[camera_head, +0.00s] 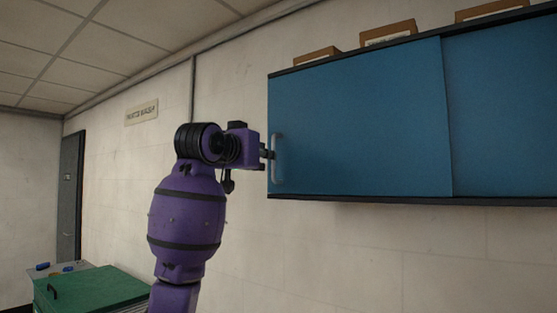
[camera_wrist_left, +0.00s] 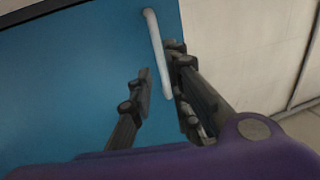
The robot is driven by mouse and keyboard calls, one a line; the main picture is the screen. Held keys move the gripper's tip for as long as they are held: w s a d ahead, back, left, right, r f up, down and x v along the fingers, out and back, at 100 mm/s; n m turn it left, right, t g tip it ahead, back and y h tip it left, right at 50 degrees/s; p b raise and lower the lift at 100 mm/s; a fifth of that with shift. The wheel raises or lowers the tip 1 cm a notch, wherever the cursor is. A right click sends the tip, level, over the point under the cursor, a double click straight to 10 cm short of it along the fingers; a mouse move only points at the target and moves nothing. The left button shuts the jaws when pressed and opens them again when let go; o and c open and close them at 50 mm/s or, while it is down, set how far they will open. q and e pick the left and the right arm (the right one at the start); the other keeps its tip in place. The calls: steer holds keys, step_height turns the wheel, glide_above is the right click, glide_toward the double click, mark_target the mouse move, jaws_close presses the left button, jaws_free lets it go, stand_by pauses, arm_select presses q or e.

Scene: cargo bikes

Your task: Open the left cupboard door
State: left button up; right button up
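The left cupboard door (camera_head: 360,120) is a flat blue panel on a wall cupboard, and it looks closed. A pale vertical bar handle (camera_head: 277,157) is near its left edge. My left gripper (camera_head: 267,158) is at this handle, coming from the left. In the left wrist view, the handle (camera_wrist_left: 153,35) runs between the two dark fingers of my left gripper (camera_wrist_left: 159,62). The fingers are apart, with the right finger close to the handle and a gap to the left finger. The blue door (camera_wrist_left: 75,80) is behind them. My right gripper is not in view.
A second blue door (camera_head: 505,110) is to the right of the left door. Several boxes, one of them a brown box (camera_head: 388,33), stand on top of the cupboard. A green-lidded box (camera_head: 92,288) is low at the left. The wall below the cupboard is clear.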

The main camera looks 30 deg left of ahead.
arm_select(q)
glide_above(274, 177)
steer(key=shift+w+a+r, duration=0.2)
steer(key=shift+r, duration=0.2)
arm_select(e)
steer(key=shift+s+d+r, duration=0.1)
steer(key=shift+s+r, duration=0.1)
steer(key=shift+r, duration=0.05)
arm_select(q)
steer(key=shift+w, duration=0.1)
jaws_close()
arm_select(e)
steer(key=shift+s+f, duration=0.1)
